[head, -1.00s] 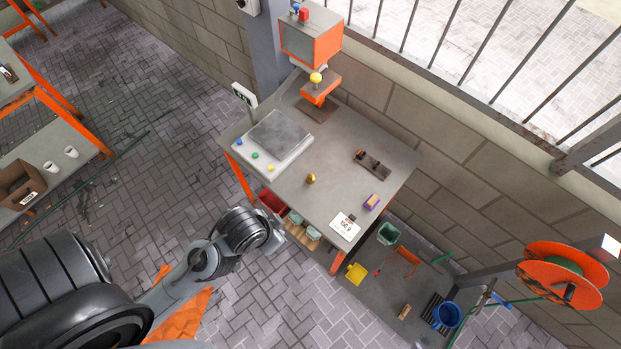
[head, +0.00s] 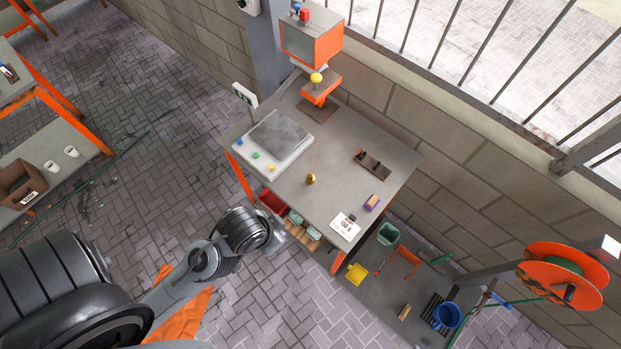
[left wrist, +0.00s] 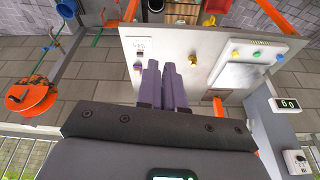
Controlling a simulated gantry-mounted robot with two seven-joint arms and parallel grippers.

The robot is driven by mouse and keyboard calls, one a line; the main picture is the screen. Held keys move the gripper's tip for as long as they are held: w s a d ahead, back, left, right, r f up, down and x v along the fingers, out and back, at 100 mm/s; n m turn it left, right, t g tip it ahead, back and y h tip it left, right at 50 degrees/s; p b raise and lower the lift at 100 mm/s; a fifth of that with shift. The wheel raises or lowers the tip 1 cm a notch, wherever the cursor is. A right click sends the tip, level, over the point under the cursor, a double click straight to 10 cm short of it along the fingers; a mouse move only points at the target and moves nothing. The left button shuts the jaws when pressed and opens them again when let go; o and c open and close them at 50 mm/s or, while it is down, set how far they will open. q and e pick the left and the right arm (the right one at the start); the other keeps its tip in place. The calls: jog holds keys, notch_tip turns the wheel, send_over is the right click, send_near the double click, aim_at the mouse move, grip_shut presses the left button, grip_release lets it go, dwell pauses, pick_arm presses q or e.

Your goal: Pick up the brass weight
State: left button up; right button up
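The brass weight (head: 311,179) is a small gold-coloured piece standing on the grey tabletop near its middle. In the left wrist view, which is upside down, the brass weight (left wrist: 193,60) shows just right of the finger tips. My right gripper is not in view.
An orange press (head: 319,87) stands at the back. Bins lie below the front edge.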

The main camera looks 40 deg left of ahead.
pick_arm(q)
jog(key=o, duration=1.1)
